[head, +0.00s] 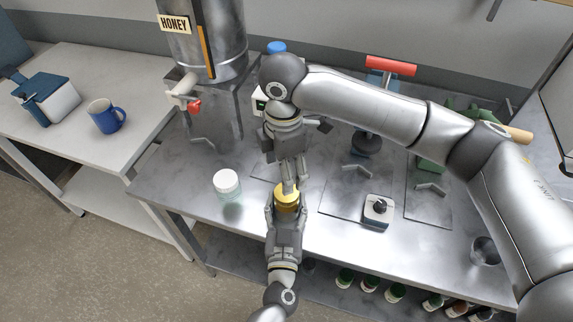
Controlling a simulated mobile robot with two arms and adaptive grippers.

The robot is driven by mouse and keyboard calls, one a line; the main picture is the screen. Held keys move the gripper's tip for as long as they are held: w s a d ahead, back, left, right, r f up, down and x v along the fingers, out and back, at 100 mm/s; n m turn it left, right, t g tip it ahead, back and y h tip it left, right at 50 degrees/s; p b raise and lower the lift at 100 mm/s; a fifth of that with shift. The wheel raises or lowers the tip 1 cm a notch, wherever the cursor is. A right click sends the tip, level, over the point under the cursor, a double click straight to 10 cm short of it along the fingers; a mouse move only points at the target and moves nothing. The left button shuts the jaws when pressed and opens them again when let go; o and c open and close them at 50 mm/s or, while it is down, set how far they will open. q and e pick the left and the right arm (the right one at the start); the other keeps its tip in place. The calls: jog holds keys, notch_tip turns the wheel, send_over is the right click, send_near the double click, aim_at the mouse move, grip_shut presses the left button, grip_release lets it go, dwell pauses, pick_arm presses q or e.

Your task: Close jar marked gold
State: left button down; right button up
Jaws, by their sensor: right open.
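The jar with the gold lid (287,198) is near the front edge of the steel table. The lid shows on top, and most of the jar body is hidden behind my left gripper. My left gripper (285,213) comes from the front, with one finger on each side of the jar, and looks shut on it. My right gripper (289,184) points down from above, open, with its fingertips at the top of the gold lid. Whether they touch the lid, and whether the lid is seated, I cannot tell.
A glass jar with a white lid (227,183) stands to the left. A steel honey tank (212,45) with a tap is behind. A small device with a black knob (379,209) is to the right. A blue mug (105,116) stands on the side counter. Several jars are on the shelf below.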

aim_at(287, 203)
jog(key=n, duration=0.5)
jog(key=shift+s+d+r, duration=0.15)
jog(key=shift+r, duration=0.2)
jog(key=shift+f, duration=0.1)
jog(key=shift+f, duration=3.95)
jog(key=shift+c, duration=0.2)
